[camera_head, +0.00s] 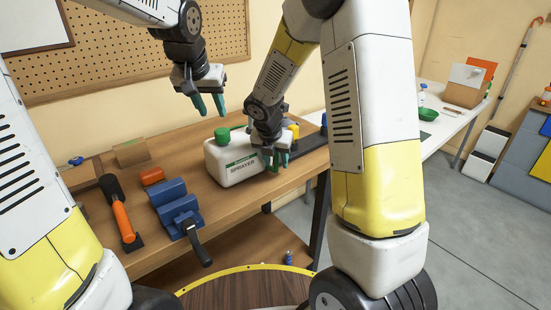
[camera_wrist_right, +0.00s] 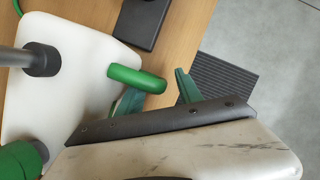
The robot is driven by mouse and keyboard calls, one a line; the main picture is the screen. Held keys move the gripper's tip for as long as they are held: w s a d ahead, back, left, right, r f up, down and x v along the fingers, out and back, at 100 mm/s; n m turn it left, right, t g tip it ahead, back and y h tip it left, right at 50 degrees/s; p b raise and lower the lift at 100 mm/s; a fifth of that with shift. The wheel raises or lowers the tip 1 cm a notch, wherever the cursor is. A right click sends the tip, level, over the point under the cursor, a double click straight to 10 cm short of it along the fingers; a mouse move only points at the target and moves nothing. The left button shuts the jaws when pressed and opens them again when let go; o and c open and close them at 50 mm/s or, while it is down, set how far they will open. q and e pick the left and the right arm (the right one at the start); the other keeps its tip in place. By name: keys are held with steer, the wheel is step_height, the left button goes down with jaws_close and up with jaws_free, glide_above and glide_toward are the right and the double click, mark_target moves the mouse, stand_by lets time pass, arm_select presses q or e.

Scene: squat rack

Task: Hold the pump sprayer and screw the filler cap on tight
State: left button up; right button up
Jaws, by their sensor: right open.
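The pump sprayer (camera_head: 232,163) is a white tank labelled SPRAYER, standing upright on the wooden bench. A green cap (camera_head: 222,135) sits at its top left; a green cap also shows at the lower left of the right wrist view (camera_wrist_right: 18,162). I cannot tell how tight it is. My left gripper (camera_head: 210,104) is open and empty, above and behind the sprayer. My right gripper (camera_head: 276,159) is open at the sprayer's right end. In the right wrist view, a bright green bar (camera_wrist_right: 137,78) lies by its teal fingers (camera_wrist_right: 158,93); I see no clear grip.
A yellow item (camera_head: 293,131) and dark flat object (camera_head: 312,140) are behind my right gripper. A pegboard (camera_head: 150,45) backs the bench.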

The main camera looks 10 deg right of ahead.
jaws_close()
stand_by(1.2)
stand_by(0.3)
stand_by(0.5)
stand_by(0.3)
stand_by(1.8)
jaws_free()
